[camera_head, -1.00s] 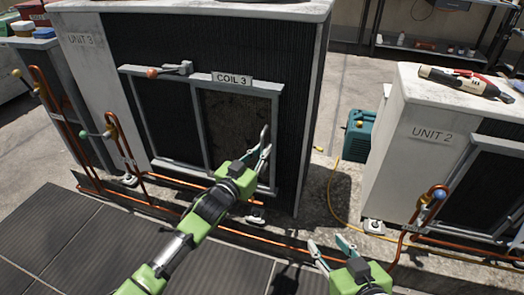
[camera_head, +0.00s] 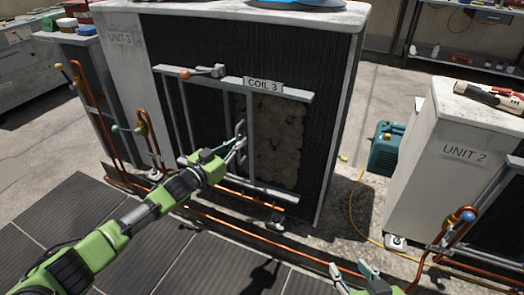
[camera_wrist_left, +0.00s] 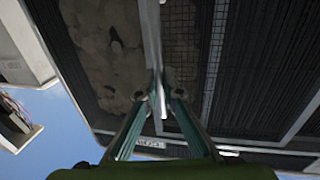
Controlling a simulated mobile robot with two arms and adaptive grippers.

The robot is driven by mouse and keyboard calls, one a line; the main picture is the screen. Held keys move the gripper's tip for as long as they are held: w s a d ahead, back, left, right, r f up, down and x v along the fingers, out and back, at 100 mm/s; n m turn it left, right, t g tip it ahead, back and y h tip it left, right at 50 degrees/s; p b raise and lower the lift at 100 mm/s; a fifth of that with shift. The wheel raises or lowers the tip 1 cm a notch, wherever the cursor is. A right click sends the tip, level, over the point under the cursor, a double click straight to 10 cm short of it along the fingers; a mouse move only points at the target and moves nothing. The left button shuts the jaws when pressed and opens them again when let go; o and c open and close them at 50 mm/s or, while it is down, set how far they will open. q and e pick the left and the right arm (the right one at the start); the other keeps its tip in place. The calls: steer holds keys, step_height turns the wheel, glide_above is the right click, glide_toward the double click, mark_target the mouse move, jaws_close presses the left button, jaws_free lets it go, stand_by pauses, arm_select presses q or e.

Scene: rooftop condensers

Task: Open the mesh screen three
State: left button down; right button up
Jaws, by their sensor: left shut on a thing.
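Mesh screen three (camera_head: 210,120) is a sliding panel in a grey frame on the front of unit 3, under the "COIL 3" label (camera_head: 263,86). It stands at the left part of the frame, and the dusty coil (camera_head: 275,140) is bare to its right. My left gripper (camera_head: 240,145) is shut on the screen's upright handle (camera_head: 240,130) at the panel's right edge. In the left wrist view the fingers (camera_wrist_left: 160,95) close around the handle, with mesh on one side and bare coil on the other. My right gripper (camera_head: 352,270) is open and empty at the bottom.
A small latch with a red knob (camera_head: 186,73) sits on the frame's top rail. Copper pipes (camera_head: 270,240) run low in front of unit 3. Unit 2 (camera_head: 450,150) stands at the right, with a teal case (camera_head: 387,148) and yellow hose between the units.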

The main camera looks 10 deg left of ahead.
arm_select(q)
steer(key=a, duration=0.2)
steer(key=w+a+b, duration=0.1)
steer(key=a, duration=0.1)
steer(key=w+a, duration=0.1)
steer(key=a, duration=0.1)
steer(key=shift+a, duration=0.25)
steer(key=shift+w+a, duration=0.15)
steer(key=shift+a, duration=0.2)
arm_select(e)
steer(key=w+a+r+t+y, duration=0.1)
steer(key=w+r+t, duration=0.3)
steer(key=r, duration=0.4)
steer(key=shift+w+a+r+t+y, duration=0.35)
steer(key=shift+a+t, duration=0.15)
steer(key=shift+a, duration=0.15)
arm_select(q)
steer(key=c, duration=2.2)
jaws_free()
arm_select(e)
steer(key=shift+f, duration=0.1)
arm_select(q)
glide_toward(227, 131)
steer(key=shift+v, duration=3.3)
steer(key=shift+r, duration=0.2)
